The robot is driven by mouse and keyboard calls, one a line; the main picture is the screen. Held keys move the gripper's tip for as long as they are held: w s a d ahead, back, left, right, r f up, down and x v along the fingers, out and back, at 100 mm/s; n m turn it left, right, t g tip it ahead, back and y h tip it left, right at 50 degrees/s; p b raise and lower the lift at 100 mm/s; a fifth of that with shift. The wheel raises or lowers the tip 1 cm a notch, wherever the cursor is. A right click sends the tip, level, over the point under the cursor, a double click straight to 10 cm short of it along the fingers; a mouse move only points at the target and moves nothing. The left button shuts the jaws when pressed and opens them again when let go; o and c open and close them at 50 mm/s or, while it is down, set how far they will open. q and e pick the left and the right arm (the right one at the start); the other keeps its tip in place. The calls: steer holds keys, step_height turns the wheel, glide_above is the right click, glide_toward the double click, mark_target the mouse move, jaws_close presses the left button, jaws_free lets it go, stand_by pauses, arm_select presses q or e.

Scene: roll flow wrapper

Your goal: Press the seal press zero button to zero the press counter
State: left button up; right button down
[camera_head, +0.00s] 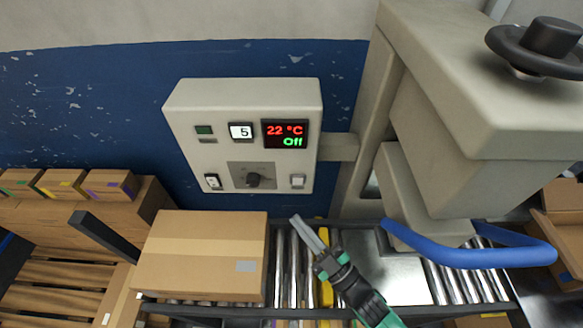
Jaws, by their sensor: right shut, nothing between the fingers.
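A pale control box (180,108) is mounted in front of the blue wall. Its counter window (241,131) reads 5, and its display (285,134) reads 22 °C and Off. Below sit a rocker switch (213,181), a dark knob (254,180) and a small pale square button or switch (297,181). A green square (204,130) is at upper left. Labels are too small to read, so I cannot tell which control is the zero button. My right gripper (296,219) is shut and empty, below the box and apart from it, fingers pointing up-left. My left gripper is not in view.
A large press housing (455,155) with a blue bar handle (470,256) stands right of the box. A cardboard carton (200,255) sits on the roller conveyor (283,265) at left. Smaller boxes (62,183) are stacked further left. The space before the panel is clear.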

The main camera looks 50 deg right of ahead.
mark_target(293, 181)
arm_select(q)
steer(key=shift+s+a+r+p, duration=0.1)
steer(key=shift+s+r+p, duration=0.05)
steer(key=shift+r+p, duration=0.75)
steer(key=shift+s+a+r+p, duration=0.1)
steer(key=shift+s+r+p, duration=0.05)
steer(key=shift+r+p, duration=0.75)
arm_select(e)
steer(key=w+d, duration=0.5)
steer(key=d, duration=0.1)
steer(key=shift+w, duration=0.15)
steer(key=shift+f, duration=0.1)
stand_by(0.5)
steer(key=shift+w+d, duration=0.3)
steer(key=shift+w+d, duration=0.25)
steer(key=shift+d, duration=0.05)
stand_by(0.8)
steer(key=shift+a, duration=0.1)
steer(key=shift+s+a, duration=0.5)
steer(key=shift+s, duration=0.05)
